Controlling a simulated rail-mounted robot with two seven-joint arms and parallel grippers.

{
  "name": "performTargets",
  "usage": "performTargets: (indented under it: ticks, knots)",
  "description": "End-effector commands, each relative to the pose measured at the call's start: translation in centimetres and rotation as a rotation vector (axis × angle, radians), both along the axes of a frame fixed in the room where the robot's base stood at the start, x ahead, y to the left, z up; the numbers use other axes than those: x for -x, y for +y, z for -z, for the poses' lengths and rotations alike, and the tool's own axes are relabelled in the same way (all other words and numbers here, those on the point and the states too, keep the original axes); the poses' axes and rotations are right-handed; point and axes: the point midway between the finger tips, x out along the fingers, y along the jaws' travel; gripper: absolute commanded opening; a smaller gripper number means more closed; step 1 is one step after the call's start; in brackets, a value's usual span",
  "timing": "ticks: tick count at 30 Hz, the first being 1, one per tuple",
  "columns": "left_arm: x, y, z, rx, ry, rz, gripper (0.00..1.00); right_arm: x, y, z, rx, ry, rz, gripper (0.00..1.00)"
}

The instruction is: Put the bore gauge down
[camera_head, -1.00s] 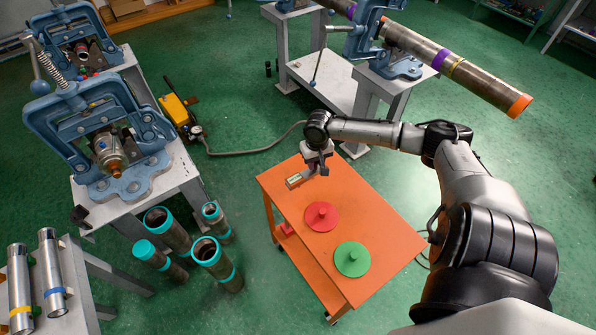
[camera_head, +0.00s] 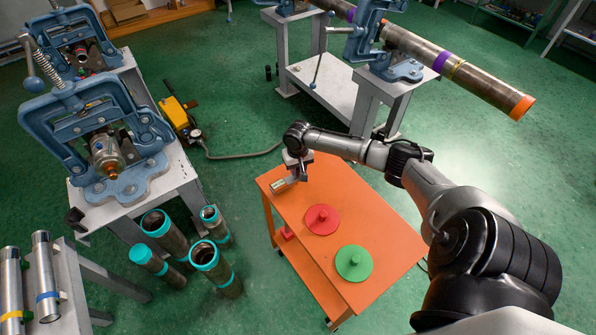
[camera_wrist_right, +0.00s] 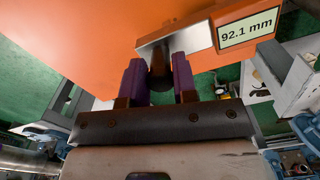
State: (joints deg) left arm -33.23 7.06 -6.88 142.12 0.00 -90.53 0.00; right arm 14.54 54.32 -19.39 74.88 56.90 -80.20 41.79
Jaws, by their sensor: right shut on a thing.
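The bore gauge (camera_head: 281,186) is a small block with a pale display, over the far left corner of the orange cart top (camera_head: 350,210). In the right wrist view the bore gauge (camera_wrist_right: 245,25) shows an orange body with the reading 92.1 mm and a grey metal part. My right gripper (camera_head: 295,177) is at the gauge, and its purple-padded fingers (camera_wrist_right: 158,78) are shut on it. I cannot tell whether the gauge touches the cart top. My left gripper is not in view.
A red disc (camera_head: 322,219) and a green disc (camera_head: 354,263), each with a knob, lie on the cart. Several teal-rimmed pipes (camera_head: 205,254) stand on the floor to its left. A blue vise (camera_head: 100,140) stands farther left. A long pipe (camera_head: 465,72) sticks out at upper right.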

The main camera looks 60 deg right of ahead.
Motion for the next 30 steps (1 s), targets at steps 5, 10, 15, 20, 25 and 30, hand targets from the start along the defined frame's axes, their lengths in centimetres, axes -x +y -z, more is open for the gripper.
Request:
performTargets:
  ticks: [5, 10, 15, 20, 25, 30]
  knots:
    - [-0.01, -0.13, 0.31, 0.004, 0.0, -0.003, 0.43, -0.08, -0.06, 1.24, 0.001, -0.004, 0.0, 0.0]
    - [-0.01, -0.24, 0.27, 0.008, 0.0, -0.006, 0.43, -0.07, -0.07, 1.18, 0.001, -0.003, 0.0, 0.0]
    - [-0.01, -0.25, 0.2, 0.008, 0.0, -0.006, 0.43, -0.06, -0.05, 1.47, 0.001, -0.002, 0.0, 0.0]
    - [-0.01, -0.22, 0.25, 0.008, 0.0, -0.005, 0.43, 0.01, -0.03, 1.59, 0.001, -0.001, 0.0, 0.4]
    - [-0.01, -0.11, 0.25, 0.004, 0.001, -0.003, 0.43, 0.01, -0.04, 1.58, 0.001, -0.001, 0.0, 0.52]
    - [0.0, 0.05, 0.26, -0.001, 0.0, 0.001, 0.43, 0.01, -0.06, 1.56, 0.001, -0.001, 0.0, 0.52]
